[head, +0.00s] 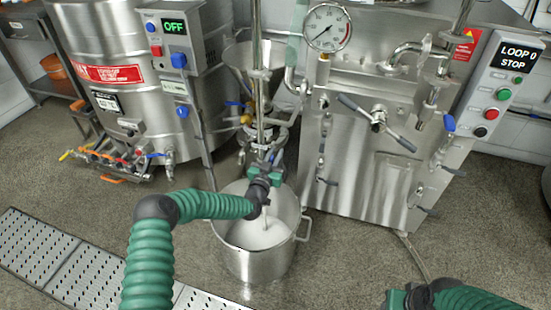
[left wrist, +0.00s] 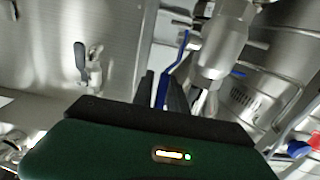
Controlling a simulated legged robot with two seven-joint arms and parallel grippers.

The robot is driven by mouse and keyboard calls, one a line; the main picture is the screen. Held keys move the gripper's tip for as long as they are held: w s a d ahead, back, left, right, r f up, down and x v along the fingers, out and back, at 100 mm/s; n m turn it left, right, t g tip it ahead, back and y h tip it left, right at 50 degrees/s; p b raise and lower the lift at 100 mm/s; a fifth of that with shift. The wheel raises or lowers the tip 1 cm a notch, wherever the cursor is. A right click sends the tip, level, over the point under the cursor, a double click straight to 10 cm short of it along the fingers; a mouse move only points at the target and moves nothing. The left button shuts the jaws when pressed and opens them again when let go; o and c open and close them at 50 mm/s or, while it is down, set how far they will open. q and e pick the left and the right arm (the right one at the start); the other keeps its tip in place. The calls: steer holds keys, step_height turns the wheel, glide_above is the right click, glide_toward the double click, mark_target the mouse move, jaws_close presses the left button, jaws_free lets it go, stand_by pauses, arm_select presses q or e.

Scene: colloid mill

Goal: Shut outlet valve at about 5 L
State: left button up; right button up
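The steel pot (head: 258,262) stands on the floor under the mill outlet, with white liquid (head: 258,232) inside. A pale stream or spout end shows above the liquid; I cannot tell which. My left gripper (head: 270,160) is at the outlet, over the pot's back rim, and hides most of the outlet valve in the head view. In the left wrist view, the valve's blue lever (left wrist: 177,65) reaches down between my left gripper's dark fingers (left wrist: 162,92), which stand apart. Whether they touch it is unclear. My right gripper (head: 408,298) is at the bottom edge, its fingers unclear.
A steel tank (head: 135,60) with a control box reading OFF stands at left. The mill cabinet (head: 370,150), with a gauge (head: 326,28) and levers, stands at right. Its panel (head: 500,80) reads LOOP 0 STOP. A perforated floor grate (head: 40,245) lies front left.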

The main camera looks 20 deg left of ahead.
arm_select(q)
jaws_close()
stand_by(1.4)
